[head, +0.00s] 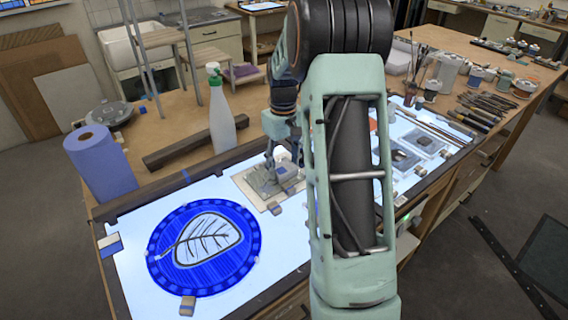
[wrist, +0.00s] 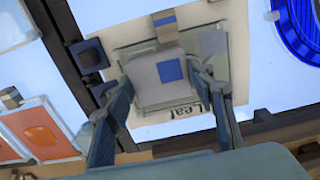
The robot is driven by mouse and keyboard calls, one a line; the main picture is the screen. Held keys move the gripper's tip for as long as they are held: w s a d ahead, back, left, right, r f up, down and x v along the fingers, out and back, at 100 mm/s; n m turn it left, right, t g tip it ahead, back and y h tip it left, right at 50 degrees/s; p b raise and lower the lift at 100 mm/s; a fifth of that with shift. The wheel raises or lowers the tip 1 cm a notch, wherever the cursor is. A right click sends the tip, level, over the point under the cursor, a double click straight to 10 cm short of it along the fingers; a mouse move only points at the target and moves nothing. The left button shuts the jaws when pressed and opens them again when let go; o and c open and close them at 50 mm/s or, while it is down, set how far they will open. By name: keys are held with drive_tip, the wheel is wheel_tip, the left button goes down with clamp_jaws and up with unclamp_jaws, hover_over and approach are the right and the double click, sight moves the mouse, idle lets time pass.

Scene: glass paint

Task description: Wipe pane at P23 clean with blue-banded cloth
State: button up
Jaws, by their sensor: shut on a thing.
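My gripper (wrist: 160,85) is shut on a pale grey cloth (wrist: 150,70) with a blue patch. In the head view my gripper (head: 282,160) is over a small square pane (head: 250,178) near the middle of the light table. The pane (wrist: 128,45) also shows under the cloth in the wrist view. It lies on a cream sheet (wrist: 185,125) that reads "Leaf". The cloth hides the middle of the pane. Whether the cloth touches the glass I cannot tell. No P23 mark is readable.
A round blue pane with a leaf drawing (head: 205,248) lies to the left on the light table (head: 128,275). A spray bottle (head: 220,115) and blue paper roll (head: 100,162) stand behind. Small banded blocks (head: 187,306) sit around the panes. Brushes and jars crowd the right.

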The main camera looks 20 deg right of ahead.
sight(267, 179)
drive_tip(key=shift+s+a+r, duration=0.1)
drive_tip(key=shift+s+a, duration=0.1)
drive_tip(key=shift+a, duration=1.05)
drive_tip(key=shift+s+a, duration=0.2)
drive_tip(key=shift+a, duration=1)
drive_tip(key=shift+w+a, duration=0.15)
drive_tip(key=shift+w, duration=0.95)
drive_tip(key=shift+w+d+p, duration=0.25)
drive_tip(key=shift+d+p, duration=0.1)
drive_tip(key=shift+d, duration=1)
drive_tip(key=shift+w+d+p, duration=0.25)
drive_tip(key=shift+d+p, duration=0.1)
drive_tip(key=shift+d, duration=0.95)
drive_tip(key=shift+s+a+b, duration=0.2)
drive_tip(key=shift+a, duration=0.7)
drive_tip(key=shift+s+a+b, duration=0.15)
drive_tip(key=shift+s+a, duration=0.05)
drive_tip(key=shift+a, duration=0.75)
drive_tip(key=shift+s+a+b, duration=0.2)
drive_tip(key=shift+a, duration=0.7)
drive_tip(key=shift+d+p, duration=0.4)
drive_tip(key=shift+d, duration=2.45)
drive_tip(key=shift+s+a+b, duration=0.15)
drive_tip(key=shift+a, duration=0.75)
drive_tip(key=shift+s+a+b, duration=0.15)
drive_tip(key=shift+s+a, duration=0.05)
drive_tip(key=shift+a, duration=0.7)
drive_tip(key=shift+s+a+b, duration=0.15)
drive_tip(key=shift+a, duration=0.75)
